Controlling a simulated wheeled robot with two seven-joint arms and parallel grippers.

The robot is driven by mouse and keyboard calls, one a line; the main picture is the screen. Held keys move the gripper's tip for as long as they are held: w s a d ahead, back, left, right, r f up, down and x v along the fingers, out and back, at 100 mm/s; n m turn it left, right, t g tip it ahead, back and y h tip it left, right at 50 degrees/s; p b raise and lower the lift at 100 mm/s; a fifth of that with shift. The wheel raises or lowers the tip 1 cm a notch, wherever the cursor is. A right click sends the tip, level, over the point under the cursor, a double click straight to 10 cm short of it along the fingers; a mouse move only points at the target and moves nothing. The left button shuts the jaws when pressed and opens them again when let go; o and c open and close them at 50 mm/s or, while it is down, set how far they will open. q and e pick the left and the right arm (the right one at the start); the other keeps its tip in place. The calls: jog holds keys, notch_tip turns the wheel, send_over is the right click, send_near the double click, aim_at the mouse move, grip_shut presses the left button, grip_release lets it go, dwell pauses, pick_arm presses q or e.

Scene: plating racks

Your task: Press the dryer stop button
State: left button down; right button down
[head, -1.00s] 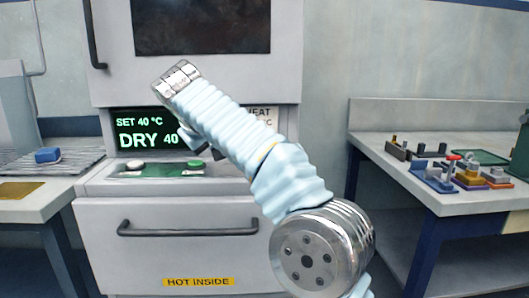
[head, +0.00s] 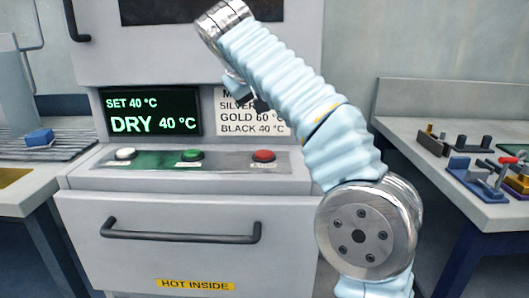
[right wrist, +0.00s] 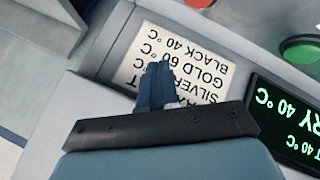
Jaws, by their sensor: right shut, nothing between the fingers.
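The dryer's control ledge carries a red button (head: 264,155) at its right end, a green button (head: 191,155) in the middle and a white button (head: 125,154) at the left. Their small labels are too small to read. My right arm crosses in front of the dryer, and its gripper (head: 252,98) is above the red button, in front of the temperature card, apart from the button. In the right wrist view the gripper (right wrist: 157,72) is shut and empty, seen against the card; a green button (right wrist: 300,48) shows at the right edge. My left gripper is out of view.
The dryer display (head: 152,112) reads DRY 40 °C. A drawer handle (head: 180,232) juts out below the ledge. A side table (head: 440,150) with small fixtures stands at the right; a counter with a blue block (head: 39,138) is at the left.

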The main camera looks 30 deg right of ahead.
jog(key=b, duration=0.3)
send_over(262, 154)
notch_tip(262, 154, down, 6)
jog(key=shift+f, duration=0.25)
jog(key=shift+f+b, duration=0.6)
jog(key=shift+f, duration=0.15)
dwell(1.1)
jog(key=shift+f, duration=0.4)
jog(key=shift+f+b, duration=0.5)
jog(key=shift+b, duration=0.1)
dwell(0.4)
jog(key=shift+r, duration=0.1)
jog(key=shift+r+p, duration=0.85)
jog(key=shift+p, duration=0.1)
jog(key=shift+r, duration=0.1)
